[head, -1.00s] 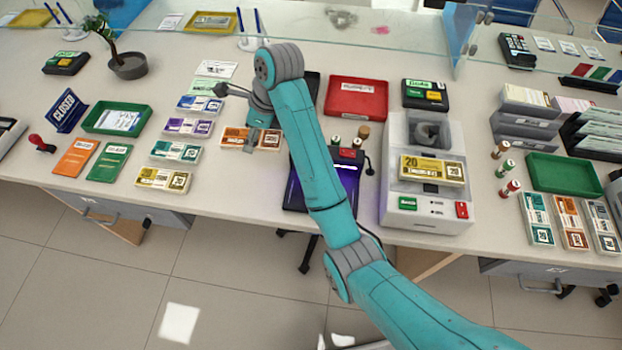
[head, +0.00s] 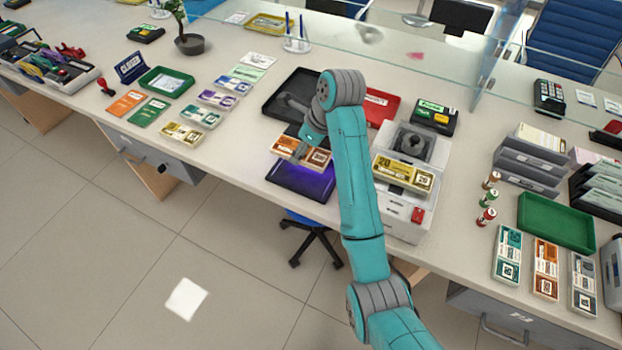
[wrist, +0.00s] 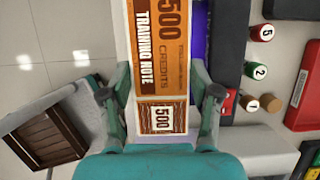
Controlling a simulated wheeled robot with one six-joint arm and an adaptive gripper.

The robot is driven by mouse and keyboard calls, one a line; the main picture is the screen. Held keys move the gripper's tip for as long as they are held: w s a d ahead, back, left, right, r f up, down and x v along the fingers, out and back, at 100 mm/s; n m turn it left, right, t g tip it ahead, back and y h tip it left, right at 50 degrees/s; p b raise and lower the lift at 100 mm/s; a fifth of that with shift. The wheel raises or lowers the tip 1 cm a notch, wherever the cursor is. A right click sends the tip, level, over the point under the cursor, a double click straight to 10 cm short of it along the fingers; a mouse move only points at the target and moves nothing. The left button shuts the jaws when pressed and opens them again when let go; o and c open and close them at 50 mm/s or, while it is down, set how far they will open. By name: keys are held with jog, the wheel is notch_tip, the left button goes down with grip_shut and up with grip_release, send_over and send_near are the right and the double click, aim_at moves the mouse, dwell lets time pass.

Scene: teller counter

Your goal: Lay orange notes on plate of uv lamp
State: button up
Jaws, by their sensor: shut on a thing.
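The orange notes (head: 318,156), a banded bundle marked 500, are held in my gripper (head: 300,150). The wrist view shows the bundle (wrist: 162,60) between the two fingers of my gripper (wrist: 160,98), which is shut on its sides. The uv lamp (head: 300,182) is at the counter's front edge, with a dark plate glowing violet. The notes are over the rear part of the plate, seemingly above it; the gap is hard to judge. A strip of violet glow shows beside the notes in the wrist view. My arm hides the lamp's right side.
A black tray (head: 292,88) lies behind the lamp and a red tray (head: 381,105) is partly behind my arm. A grey counting machine (head: 405,217) with yellow notes (head: 403,172) stands right. Purple (head: 217,99), teal (head: 201,116) and yellow bundles (head: 183,133) lie left.

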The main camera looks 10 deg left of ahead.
aim_at(300, 176)
notch_tip(300, 176, down, 9)
jog(key=shift+f, duration=0.1)
dwell(0.4)
jog(key=shift+f, duration=0.1)
jog(key=o, duration=1.2)
